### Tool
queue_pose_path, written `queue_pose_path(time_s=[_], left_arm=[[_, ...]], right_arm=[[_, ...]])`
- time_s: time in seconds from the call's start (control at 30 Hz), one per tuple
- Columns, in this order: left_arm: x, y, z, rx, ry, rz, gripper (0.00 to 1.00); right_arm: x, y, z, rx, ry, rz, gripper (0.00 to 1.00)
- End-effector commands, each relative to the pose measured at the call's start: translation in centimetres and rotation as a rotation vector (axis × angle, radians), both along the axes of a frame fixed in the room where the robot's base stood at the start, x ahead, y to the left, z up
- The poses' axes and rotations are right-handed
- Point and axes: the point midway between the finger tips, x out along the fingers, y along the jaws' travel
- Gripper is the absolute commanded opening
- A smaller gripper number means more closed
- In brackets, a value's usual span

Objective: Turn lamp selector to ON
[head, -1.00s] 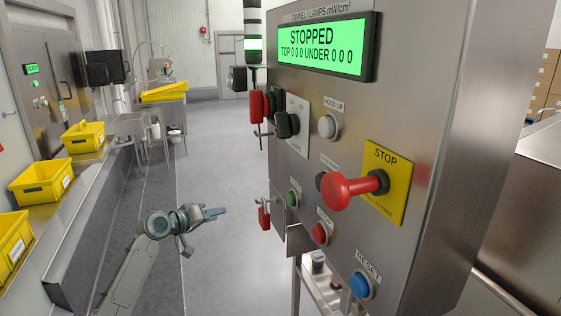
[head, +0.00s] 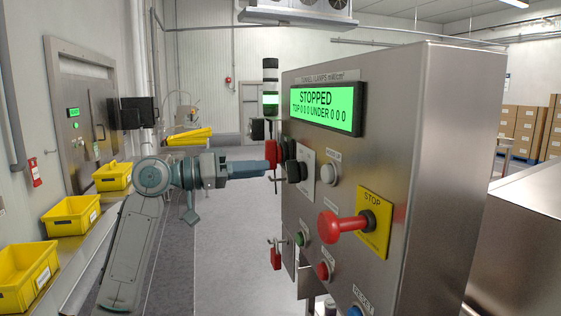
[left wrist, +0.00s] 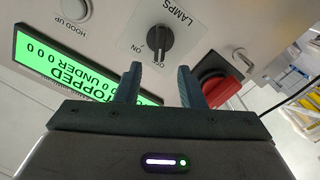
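The lamp selector is a black knob (head: 295,171) on a pale plate on the panel's left part. My left gripper (head: 272,161) is raised, pointing right at the panel beside the knob. In the left wrist view its two fingers (left wrist: 159,68) are apart with nothing between them. The knob is just beyond the fingertips, roughly centred between them, and looks untouched. The OFF mark is partly covered. My right gripper is out of view.
The panel has a green STOPPED display (head: 325,108), a hood button (head: 330,174), a projecting red stop button (head: 343,223) and green (head: 302,239) and red (head: 325,270) buttons. A red switch (left wrist: 215,90) is close to one finger. Yellow crates (head: 72,217) stand at left.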

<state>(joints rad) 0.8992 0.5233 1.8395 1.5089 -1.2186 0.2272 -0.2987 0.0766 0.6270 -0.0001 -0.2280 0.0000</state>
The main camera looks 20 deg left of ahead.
Motion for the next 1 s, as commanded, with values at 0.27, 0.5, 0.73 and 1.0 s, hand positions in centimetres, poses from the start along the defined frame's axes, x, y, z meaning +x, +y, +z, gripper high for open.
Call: queue_pose_path(time_s=[0.27, 0.5, 0.73, 1.0], left_arm=[[2.3, -3.5, 0.3, -0.004, 0.001, -0.002, 0.35], [3.2, -4.7, 0.0, 0.000, 0.001, 0.001, 0.35], [3.3, -4.7, -0.1, 0.001, 0.001, 0.002, 0.35], [3.3, -4.7, -0.1, 0.001, 0.001, 0.002, 0.00]], right_arm=[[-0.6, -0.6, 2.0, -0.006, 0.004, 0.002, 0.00], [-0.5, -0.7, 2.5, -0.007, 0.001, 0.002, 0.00], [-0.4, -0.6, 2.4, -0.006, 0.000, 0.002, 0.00], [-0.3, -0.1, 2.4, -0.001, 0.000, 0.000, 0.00]])
